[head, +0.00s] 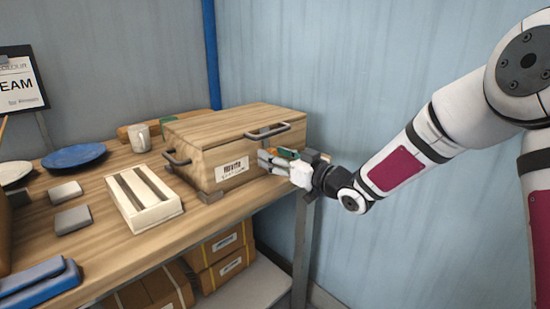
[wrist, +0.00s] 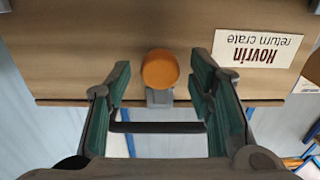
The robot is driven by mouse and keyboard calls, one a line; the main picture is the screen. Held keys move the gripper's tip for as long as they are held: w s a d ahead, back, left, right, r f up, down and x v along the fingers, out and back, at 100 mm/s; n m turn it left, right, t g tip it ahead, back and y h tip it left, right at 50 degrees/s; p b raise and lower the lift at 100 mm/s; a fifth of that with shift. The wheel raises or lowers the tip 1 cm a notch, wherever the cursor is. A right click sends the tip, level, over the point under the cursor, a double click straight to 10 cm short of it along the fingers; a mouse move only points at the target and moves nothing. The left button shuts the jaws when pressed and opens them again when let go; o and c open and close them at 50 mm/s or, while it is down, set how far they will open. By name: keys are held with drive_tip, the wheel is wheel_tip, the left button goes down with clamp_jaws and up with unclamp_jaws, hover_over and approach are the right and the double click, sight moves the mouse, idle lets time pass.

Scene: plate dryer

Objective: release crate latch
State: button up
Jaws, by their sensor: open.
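The wooden crate (head: 205,160) stands closed on the bench, with a white label and dark handles. In the wrist view the crate's front (wrist: 100,40) appears upside down with its label (wrist: 258,48). A round orange knob (wrist: 160,68) with a grey bracket (wrist: 160,97) sits near the crate's edge and looks like the latch. My gripper (head: 270,158) is at the crate's right front, and in the wrist view my gripper (wrist: 158,85) is open, one green-padded finger on each side of the knob. Gaps show on both sides. Depth to the knob is hard to judge.
A white slotted rack (head: 143,197), grey blocks (head: 73,220), a blue plate (head: 73,156) and a cup (head: 140,138) are on the bench left of the crate. Cardboard boxes (head: 222,262) sit on a shelf below. A blue wall (head: 350,70) stands behind.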

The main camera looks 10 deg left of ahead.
drive_tip(key=shift+w+a, duration=0.2)
drive_tip(key=shift+a, duration=0.05)
drive_tip(key=c, duration=1.1)
drive_tip(key=shift+c, duration=0.2)
